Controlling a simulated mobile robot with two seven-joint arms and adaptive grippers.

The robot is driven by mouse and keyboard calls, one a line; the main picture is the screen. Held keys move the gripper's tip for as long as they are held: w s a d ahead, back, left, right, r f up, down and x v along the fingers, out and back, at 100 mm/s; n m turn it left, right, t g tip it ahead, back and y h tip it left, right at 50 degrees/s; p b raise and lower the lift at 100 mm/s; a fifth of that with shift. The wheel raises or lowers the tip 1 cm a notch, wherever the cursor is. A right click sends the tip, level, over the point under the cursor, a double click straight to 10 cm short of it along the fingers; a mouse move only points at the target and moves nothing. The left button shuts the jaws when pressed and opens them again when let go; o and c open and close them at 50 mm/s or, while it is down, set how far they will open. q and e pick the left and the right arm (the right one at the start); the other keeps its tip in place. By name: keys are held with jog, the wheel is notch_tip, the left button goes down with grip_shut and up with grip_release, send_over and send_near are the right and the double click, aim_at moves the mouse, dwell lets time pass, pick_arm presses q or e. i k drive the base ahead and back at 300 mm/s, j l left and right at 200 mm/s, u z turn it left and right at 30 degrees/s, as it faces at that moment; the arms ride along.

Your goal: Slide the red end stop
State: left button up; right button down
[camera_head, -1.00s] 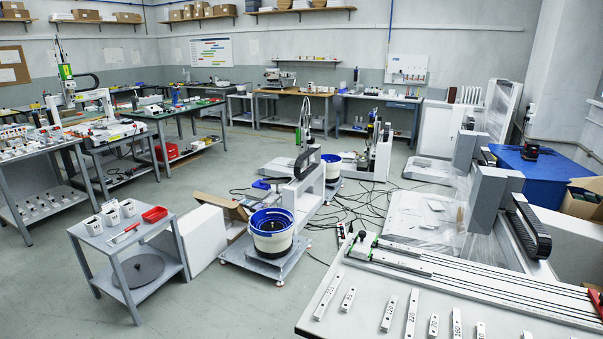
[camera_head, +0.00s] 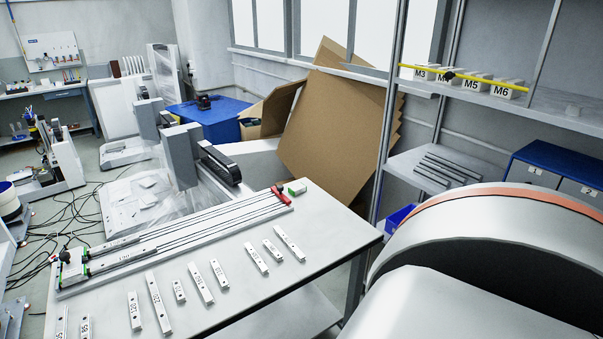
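The red end stop (camera_head: 281,195) sits at the far right end of the long rail assembly (camera_head: 190,232) on the light-topped table. A small white block with a green edge (camera_head: 297,187) is beside it on the right. At the rail's left end is a pale block with a black knob and green parts (camera_head: 73,266). Neither of my grippers is in view, so nothing is seen touching the end stop.
Several labelled white bars (camera_head: 200,283) lie in a row along the front of the table (camera_head: 330,230). A shelf rack (camera_head: 560,115) with M-marked bins stands at the right. Cardboard sheets (camera_head: 335,125) lean behind the table. A large rounded part of mine hides the lower right.

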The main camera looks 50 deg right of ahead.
aim_at(278, 190)
jog(key=z, duration=1.55)
